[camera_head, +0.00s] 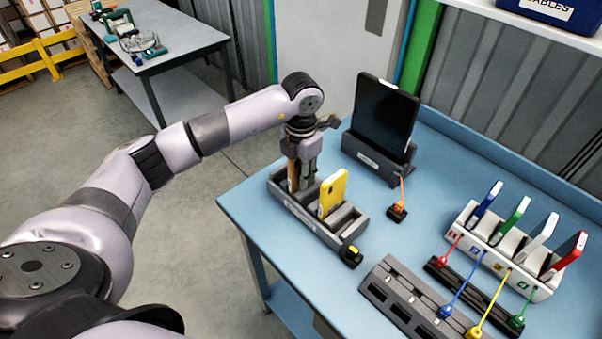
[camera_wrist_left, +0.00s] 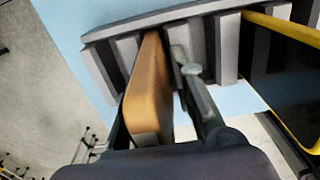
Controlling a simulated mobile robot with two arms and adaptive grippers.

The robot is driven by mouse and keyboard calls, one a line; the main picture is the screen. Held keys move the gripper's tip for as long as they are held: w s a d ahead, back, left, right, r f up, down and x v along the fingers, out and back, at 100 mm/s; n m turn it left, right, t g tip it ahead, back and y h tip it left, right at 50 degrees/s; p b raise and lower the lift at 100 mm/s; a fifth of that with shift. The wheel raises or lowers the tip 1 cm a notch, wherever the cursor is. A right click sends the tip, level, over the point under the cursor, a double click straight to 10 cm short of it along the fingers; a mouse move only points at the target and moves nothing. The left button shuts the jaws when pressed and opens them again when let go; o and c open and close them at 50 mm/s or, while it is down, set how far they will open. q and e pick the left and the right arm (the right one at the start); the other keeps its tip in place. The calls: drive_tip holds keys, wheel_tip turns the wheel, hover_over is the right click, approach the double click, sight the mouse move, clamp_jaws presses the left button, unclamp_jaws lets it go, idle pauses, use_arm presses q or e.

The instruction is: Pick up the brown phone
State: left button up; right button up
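The brown phone (camera_head: 293,174) stands in the far-left slot of a dark grey rack (camera_head: 329,238) on the blue table. It shows larger in the left wrist view (camera_wrist_left: 151,90), upright between my fingers. My left gripper (camera_head: 303,172) reaches down over it, one finger on each side; it also shows in the wrist view (camera_wrist_left: 160,95). The left finger lies close along the phone, and a narrow gap shows between the phone and the right finger. The gripper looks open around the phone. The phone's lower end is hidden in the slot. My right gripper is not in view.
A yellow phone (camera_head: 333,193) stands in the same rack, right of my gripper. A black tablet (camera_head: 383,118) on a stand is just behind. A white rack (camera_head: 500,255) with several coloured phones and cables is at right.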

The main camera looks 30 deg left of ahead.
use_arm(q)
clamp_jaws()
idle(0.3)
drive_tip(key=shift+r, duration=0.2)
wheel_tip(320, 180, up, 11)
drive_tip(key=b, duration=0.3)
drive_tip(key=shift+w, duration=0.1)
wheel_tip(320, 180, up, 9)
drive_tip(key=shift+f+p, duration=0.2)
drive_tip(key=shift+p, duration=0.25)
drive_tip(key=shift+r+p, duration=0.7)
drive_tip(key=shift+r, duration=0.05)
wheel_tip(320, 180, up, 5)
drive_tip(key=p, duration=0.4)
